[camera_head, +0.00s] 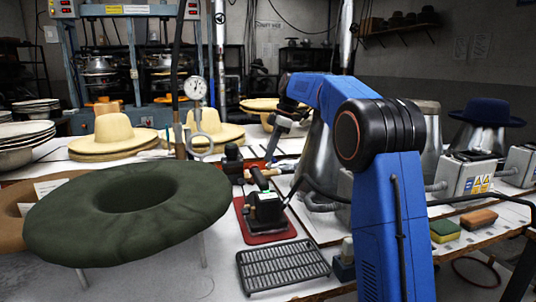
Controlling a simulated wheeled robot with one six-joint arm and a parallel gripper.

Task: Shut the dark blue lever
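I cannot clearly make out a dark blue lever in the head view. A small dark device (265,208) with a dark handle sticking up stands on a red mat (272,236) near the middle of the bench. The handle's colour is too dark to tell, and I cannot tell whether it is a lever. My blue arm rises at the right and bends over to the left. My gripper (271,152) points down and to the left above the bench, beyond the dark device. Its fingertips are small and hard to make out, so its opening is unclear.
A large dark green ring cushion (130,212) fills the left front. A black rack (283,265) lies in front of the mat. Straw hats (114,132) and a dial gauge (195,89) stand behind. Metal hat forms, grey boxes (467,175) and a dark blue hat (486,112) are right.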

